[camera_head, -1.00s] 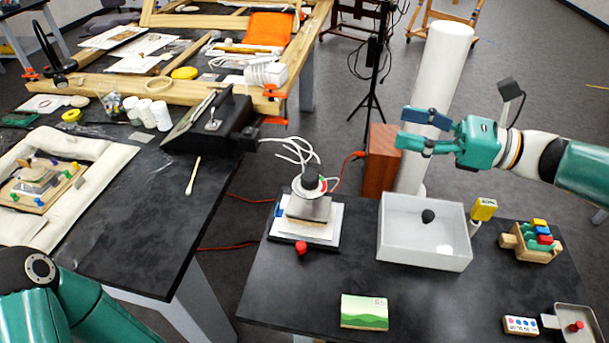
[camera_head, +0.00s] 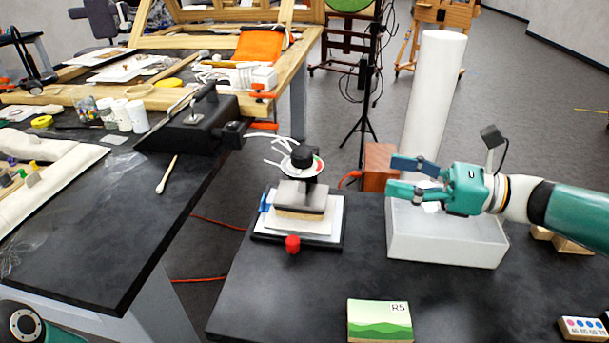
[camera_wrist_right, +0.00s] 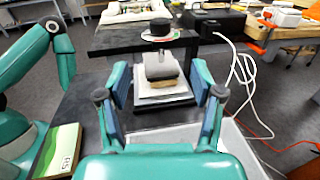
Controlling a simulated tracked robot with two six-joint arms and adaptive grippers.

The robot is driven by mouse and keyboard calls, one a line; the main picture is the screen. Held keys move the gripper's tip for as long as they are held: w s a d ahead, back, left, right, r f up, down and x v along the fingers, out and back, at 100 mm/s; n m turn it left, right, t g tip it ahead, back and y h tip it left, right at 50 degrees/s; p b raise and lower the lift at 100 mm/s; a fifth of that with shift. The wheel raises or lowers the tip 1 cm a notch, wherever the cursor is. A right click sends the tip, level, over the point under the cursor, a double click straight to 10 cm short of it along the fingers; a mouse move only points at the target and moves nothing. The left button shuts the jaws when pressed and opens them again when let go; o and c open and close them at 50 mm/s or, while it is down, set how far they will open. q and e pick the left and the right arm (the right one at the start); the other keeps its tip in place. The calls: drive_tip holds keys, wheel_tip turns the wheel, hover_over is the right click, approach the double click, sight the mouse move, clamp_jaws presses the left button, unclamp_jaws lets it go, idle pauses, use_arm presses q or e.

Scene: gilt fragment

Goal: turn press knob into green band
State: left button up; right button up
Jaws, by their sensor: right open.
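The press (camera_head: 300,205) stands on a black base at the back left of the near table. Its black knob (camera_head: 303,154) sits on top, above a round white dial (camera_head: 303,168) with red and green coloured parts at its edge. My right gripper (camera_head: 393,174) is open and empty, to the right of the knob and apart from it, with its fingers pointing left. In the right wrist view the knob (camera_wrist_right: 160,27) and dial lie ahead, beyond the open fingers. The dial's pointer is too small to read. My left gripper is out of view; only part of my left arm shows.
A white tray (camera_head: 445,250) stands below my right gripper. A red knob (camera_head: 292,243) is at the press's front. A green card block (camera_head: 380,320) lies at the near edge. A black device (camera_head: 190,125) stands on the left table. White cables run behind the press.

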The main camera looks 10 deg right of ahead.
sight(313, 160)
drive_tip(key=p+x, duration=0.2)
drive_tip(key=x, duration=1.5)
drive_tip(key=shift+s, duration=0.15)
